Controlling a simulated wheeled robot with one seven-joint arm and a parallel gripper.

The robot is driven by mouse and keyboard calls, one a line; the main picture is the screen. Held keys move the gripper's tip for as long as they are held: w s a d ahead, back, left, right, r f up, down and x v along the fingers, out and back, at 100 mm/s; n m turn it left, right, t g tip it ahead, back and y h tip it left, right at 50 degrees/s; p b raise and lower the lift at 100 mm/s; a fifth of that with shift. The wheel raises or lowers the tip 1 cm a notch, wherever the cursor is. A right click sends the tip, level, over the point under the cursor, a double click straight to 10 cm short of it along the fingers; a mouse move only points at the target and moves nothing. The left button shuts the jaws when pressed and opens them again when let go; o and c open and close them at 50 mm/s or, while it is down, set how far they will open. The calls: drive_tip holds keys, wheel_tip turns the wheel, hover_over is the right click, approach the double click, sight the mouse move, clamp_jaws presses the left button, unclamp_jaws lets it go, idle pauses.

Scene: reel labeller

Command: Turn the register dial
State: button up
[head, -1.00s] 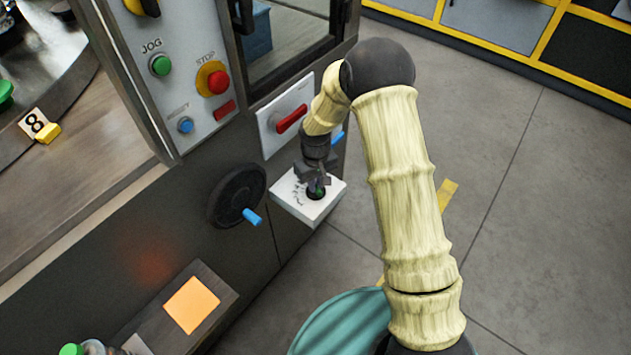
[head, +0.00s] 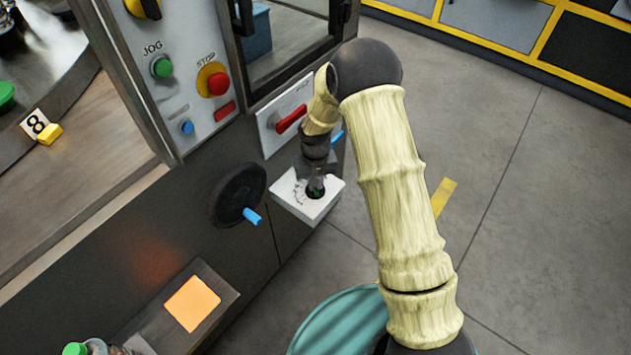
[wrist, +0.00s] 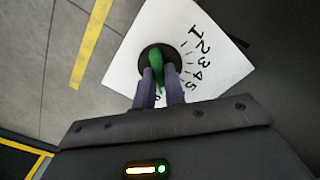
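The register dial is a green knob (wrist: 157,62) on a black round base, set on a white plate (wrist: 130,72) printed with numbers from 1 upward. In the head view the white box (head: 309,212) sticks out from the machine's side, with the dial (head: 317,193) mostly hidden by my gripper. My gripper (wrist: 161,74) points at the plate. Its two fingers lie on either side of the green knob and appear closed on it. The fingers and gripper body cover part of the number ring.
Left of the box is a black handwheel (head: 238,195) with a blue handle. Just above is a red lever (head: 291,118) on a white plate. A panel with JOG (head: 162,67) and STOP (head: 217,82) buttons is at upper left.

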drive_tip(key=o, duration=0.4)
drive_tip(key=shift+o, duration=0.2)
drive_tip(key=shift+r, duration=0.1)
wheel_tip(320, 180, up, 17)
drive_tip(key=p, duration=0.1)
drive_tip(key=shift+r, duration=0.15)
idle(0.4)
drive_tip(key=s+d+r+m+t, duration=0.2)
drive_tip(key=s+d+r+t, duration=0.15)
drive_tip(key=s+d, duration=1.3)
drive_tip(key=w+a+p+v, duration=0.1)
drive_tip(key=w+p+v, duration=0.1)
drive_tip(key=p+v, duration=1.2)
drive_tip(key=shift+r+g+p, duration=0.35)
drive_tip(key=shift+r+g, duration=0.1)
drive_tip(key=shift+r, duration=0.15)
